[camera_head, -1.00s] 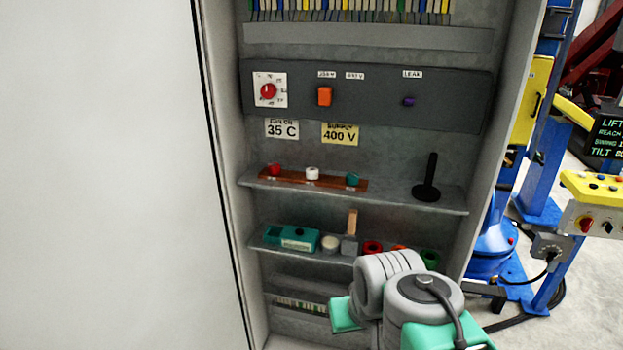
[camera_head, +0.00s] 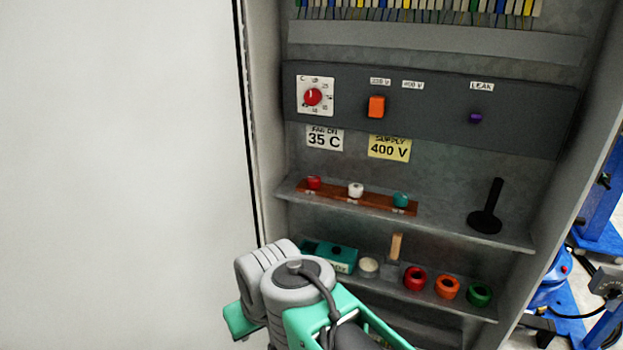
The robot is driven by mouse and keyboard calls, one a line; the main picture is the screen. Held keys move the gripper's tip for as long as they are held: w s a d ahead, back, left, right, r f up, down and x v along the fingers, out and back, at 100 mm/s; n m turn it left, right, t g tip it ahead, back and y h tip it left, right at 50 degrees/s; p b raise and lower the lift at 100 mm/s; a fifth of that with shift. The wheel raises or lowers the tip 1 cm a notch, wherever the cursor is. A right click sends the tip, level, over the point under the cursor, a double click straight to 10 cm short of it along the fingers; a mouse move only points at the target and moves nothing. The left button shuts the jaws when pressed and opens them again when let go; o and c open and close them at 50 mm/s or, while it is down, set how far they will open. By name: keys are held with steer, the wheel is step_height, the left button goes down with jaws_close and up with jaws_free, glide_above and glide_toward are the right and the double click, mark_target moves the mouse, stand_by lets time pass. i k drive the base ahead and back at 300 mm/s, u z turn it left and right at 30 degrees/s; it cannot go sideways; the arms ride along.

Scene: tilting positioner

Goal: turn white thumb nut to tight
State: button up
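A small white thumb nut (camera_head: 356,190) sits on a brown wooden strip (camera_head: 330,195) on the upper shelf of the open cabinet, between a red nut (camera_head: 313,183) and a teal nut (camera_head: 401,200). Small pale marks show on the strip's front edge, too small to read. My arm, grey and green, rises at the bottom of the view, below and to the left of the strip. My gripper is not in view. Nothing touches the white nut.
A black upright post on a round base (camera_head: 486,207) stands on the same shelf. The lower shelf holds a teal box (camera_head: 335,257), a pale round tin (camera_head: 368,266), a brush-like tool (camera_head: 395,249) and red (camera_head: 414,278), orange (camera_head: 447,287) and green (camera_head: 479,294) rings. A large white panel (camera_head: 120,150) fills the left.

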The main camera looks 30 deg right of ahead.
mark_target(356, 189)
steer(key=z, duration=0.1)
steer(key=i, duration=1)
steer(key=z, duration=0.6)
